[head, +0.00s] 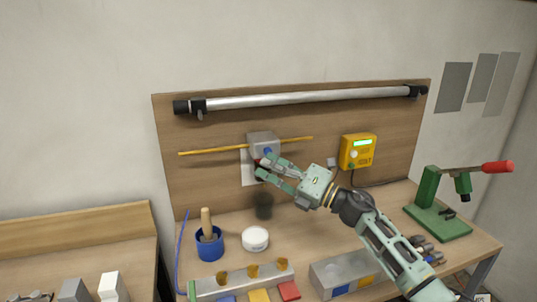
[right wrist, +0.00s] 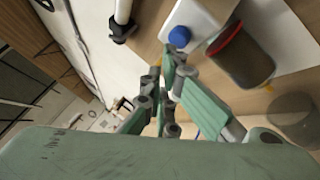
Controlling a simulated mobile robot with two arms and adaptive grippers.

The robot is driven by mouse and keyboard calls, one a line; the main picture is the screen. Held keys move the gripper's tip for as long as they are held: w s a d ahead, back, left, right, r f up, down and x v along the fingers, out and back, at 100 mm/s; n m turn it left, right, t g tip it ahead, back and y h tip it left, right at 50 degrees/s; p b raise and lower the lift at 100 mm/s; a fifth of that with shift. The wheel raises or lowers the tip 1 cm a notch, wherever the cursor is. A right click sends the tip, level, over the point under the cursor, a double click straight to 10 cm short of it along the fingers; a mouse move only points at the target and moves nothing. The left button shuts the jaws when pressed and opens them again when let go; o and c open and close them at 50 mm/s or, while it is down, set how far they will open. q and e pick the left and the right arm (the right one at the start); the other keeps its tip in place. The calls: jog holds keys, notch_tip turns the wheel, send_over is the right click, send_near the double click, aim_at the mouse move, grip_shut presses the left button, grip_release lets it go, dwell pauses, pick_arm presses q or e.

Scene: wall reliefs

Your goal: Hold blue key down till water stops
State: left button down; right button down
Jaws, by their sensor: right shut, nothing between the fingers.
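The blue key (head: 268,151) is on the front of a grey box (head: 262,139) on the back board. The key (right wrist: 179,37) also shows in the right wrist view, on the pale box (right wrist: 205,18). My right gripper (head: 262,165) is shut and empty, its tips just short of the key in the wrist view (right wrist: 170,62). I cannot tell whether they touch it. A see-through vessel with a red rim (right wrist: 240,58) sits beside the key; in the head view the gripper mostly hides it. No water stream is clear. My left gripper is out of view.
A yellow rod (head: 210,150) runs along the board by the box. A yellow device with a lit display (head: 357,151) hangs to the right. A green press (head: 437,217) stands at right.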

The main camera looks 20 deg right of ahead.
jog(key=shift+w+b, duration=0.35)
jog(key=shift+w, duration=0.2)
dwell(0.6)
dwell(2.9)
jog(key=shift+s+p, duration=0.4)
jog(key=shift+s, duration=0.45)
jog(key=s+p, duration=0.1)
jog(key=s, duration=0.4)
jog(key=shift+p, duration=0.35)
jog(key=shift+f, duration=0.1)
